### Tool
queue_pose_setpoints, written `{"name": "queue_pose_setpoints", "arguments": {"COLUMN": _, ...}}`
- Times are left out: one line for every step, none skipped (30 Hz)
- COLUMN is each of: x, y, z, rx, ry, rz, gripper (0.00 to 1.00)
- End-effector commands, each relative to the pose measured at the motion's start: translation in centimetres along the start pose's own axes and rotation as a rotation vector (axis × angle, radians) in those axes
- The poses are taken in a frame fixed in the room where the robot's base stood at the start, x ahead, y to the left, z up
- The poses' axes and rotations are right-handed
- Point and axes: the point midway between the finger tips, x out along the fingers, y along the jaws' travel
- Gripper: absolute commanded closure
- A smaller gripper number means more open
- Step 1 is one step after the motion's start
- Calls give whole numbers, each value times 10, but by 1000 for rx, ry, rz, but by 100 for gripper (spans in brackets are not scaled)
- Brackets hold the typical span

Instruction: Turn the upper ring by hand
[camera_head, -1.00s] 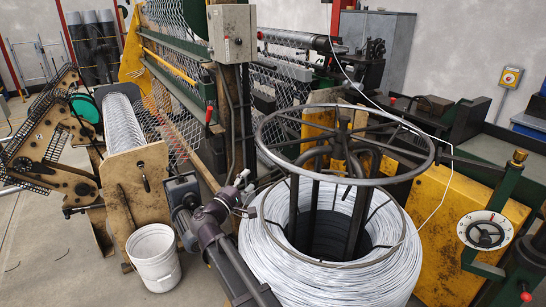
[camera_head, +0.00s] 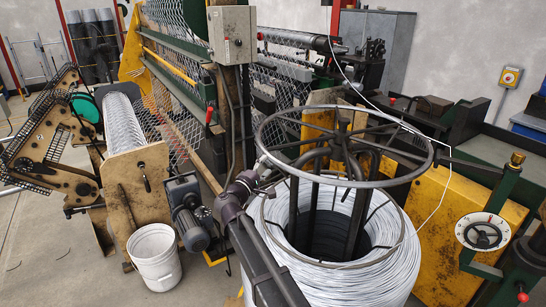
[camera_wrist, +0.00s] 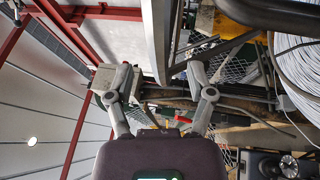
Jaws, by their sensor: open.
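The upper ring (camera_head: 348,184) is a spoked grey metal ring above a coil of silver wire. My gripper (camera_head: 264,168) is at the ring's left side in the head view, small there and close to the rim. In the wrist view my gripper (camera_wrist: 162,70) has its two fingers spread wide. A grey curved band, seemingly the upper ring's rim (camera_wrist: 155,40), runs down between the fingertips. I see no finger closed on it, and cannot tell whether either touches it.
The wire coil (camera_head: 345,285) and a thinner lower ring (camera_head: 398,240) lie below. A wire strand runs across the upper ring's right side. A control box (camera_head: 231,33) on a post stands behind my arm. A white bucket (camera_head: 154,262) stands on the floor at left.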

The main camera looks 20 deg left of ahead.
Motion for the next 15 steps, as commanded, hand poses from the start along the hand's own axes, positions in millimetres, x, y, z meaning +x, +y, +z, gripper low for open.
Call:
{"name": "queue_pose_setpoints", "arguments": {"x": 10, "y": 1, "z": -1, "rx": 0, "ry": -2, "rz": 0, "gripper": 31}}
{"name": "queue_pose_setpoints", "arguments": {"x": 14, "y": 1, "z": -1, "rx": 0, "ry": -1, "rz": 0, "gripper": 31}}
{"name": "queue_pose_setpoints", "arguments": {"x": 19, "y": 1, "z": -1, "rx": 0, "ry": -1, "rz": 0, "gripper": 31}}
{"name": "queue_pose_setpoints", "arguments": {"x": 23, "y": 1, "z": -1, "rx": 0, "ry": -1, "rz": 0, "gripper": 31}}
{"name": "queue_pose_setpoints", "arguments": {"x": 27, "y": 1, "z": -1, "rx": 0, "ry": -1, "rz": 0, "gripper": 31}}
{"name": "queue_pose_setpoints", "arguments": {"x": 31, "y": 1, "z": -1, "rx": 0, "ry": -1, "rz": 0, "gripper": 31}}
{"name": "queue_pose_setpoints", "arguments": {"x": 34, "y": 1, "z": -1, "rx": 0, "ry": -1, "rz": 0, "gripper": 31}}
{"name": "queue_pose_setpoints", "arguments": {"x": 37, "y": 1, "z": -1, "rx": 1, "ry": -1, "rz": 0, "gripper": 31}}
{"name": "queue_pose_setpoints", "arguments": {"x": 39, "y": 1, "z": -1, "rx": 1, "ry": 0, "rz": 0, "gripper": 31}}
{"name": "queue_pose_setpoints", "arguments": {"x": 41, "y": 1, "z": -1, "rx": 1, "ry": 0, "rz": 0, "gripper": 31}}
{"name": "queue_pose_setpoints", "arguments": {"x": 43, "y": 1, "z": -1, "rx": 1, "ry": 0, "rz": 0, "gripper": 31}}
{"name": "queue_pose_setpoints", "arguments": {"x": 45, "y": 0, "z": -1, "rx": 1, "ry": 1, "rz": 0, "gripper": 31}}
{"name": "queue_pose_setpoints", "arguments": {"x": 46, "y": 0, "z": -1, "rx": 1, "ry": 1, "rz": 0, "gripper": 31}}
{"name": "queue_pose_setpoints", "arguments": {"x": 47, "y": 0, "z": 0, "rx": 1, "ry": 1, "rz": 0, "gripper": 31}}
{"name": "queue_pose_setpoints", "arguments": {"x": 48, "y": 0, "z": 0, "rx": 1, "ry": 1, "rz": 0, "gripper": 31}}
